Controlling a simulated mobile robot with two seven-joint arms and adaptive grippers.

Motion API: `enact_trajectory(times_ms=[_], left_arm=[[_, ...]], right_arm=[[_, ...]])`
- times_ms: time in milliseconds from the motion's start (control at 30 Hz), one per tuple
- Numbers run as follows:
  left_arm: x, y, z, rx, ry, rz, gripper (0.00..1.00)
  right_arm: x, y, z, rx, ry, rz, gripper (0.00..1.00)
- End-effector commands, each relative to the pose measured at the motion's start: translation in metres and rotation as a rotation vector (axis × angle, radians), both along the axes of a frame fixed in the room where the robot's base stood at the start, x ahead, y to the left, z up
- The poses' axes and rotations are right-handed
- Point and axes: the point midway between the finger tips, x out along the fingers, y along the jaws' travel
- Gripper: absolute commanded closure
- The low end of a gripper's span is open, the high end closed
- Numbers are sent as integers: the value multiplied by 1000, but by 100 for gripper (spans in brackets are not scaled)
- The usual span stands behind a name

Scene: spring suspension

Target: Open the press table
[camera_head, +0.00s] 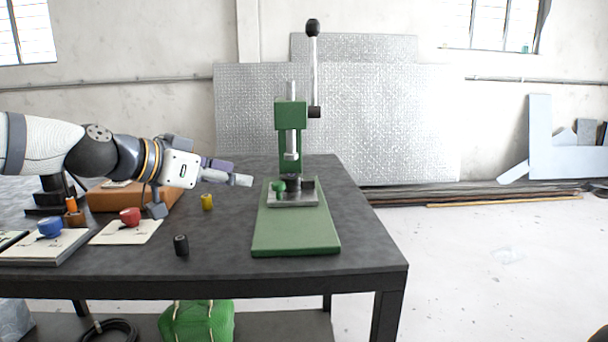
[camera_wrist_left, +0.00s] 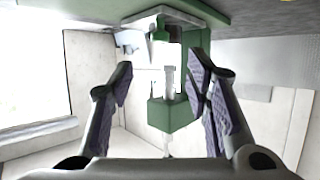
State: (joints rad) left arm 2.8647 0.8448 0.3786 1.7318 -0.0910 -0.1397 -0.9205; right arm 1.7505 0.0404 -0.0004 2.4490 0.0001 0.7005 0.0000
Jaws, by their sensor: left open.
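A green arbor press (camera_head: 291,117) stands on the dark table, with its lever upright and a black knob (camera_head: 313,27) on top. Its green base plate (camera_head: 295,232) reaches toward the front of the table. On the base sits a grey metal press table (camera_head: 292,199) with a small green knob (camera_head: 278,187) on its left side. My left gripper (camera_head: 240,180) is just left of the press, apart from it and empty. In the left wrist view its fingers (camera_wrist_left: 165,90) are spread, with the press appearing upside down between them. My right gripper is not in view.
The dark table (camera_head: 365,245) also holds a yellow cylinder (camera_head: 207,202), a black cylinder (camera_head: 181,245), a red part (camera_head: 130,216) and a blue part (camera_head: 50,226) on pale pads, and a brown box (camera_head: 105,197). The table is clear right of the press.

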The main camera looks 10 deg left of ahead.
Motion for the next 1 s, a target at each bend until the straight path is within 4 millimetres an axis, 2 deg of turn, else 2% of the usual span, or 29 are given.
enact_trajectory(times_ms=[167, 400, 600, 733, 967, 1000], left_arm=[[11, -5, -11, 1, 8, 0, 56], [60, -33, -40, 1, 13, 0, 56], [90, -49, -48, 1, 5, 1, 56], [97, -54, -48, 0, 1, 0, 56], [97, -54, -46, -1, -1, 1, 56], [97, -54, -46, -1, -1, 1, 63]], right_arm=[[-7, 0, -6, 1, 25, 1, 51], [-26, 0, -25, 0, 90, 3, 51], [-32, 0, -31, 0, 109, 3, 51], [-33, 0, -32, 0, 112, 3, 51], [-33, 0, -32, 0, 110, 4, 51], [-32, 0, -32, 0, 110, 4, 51]])
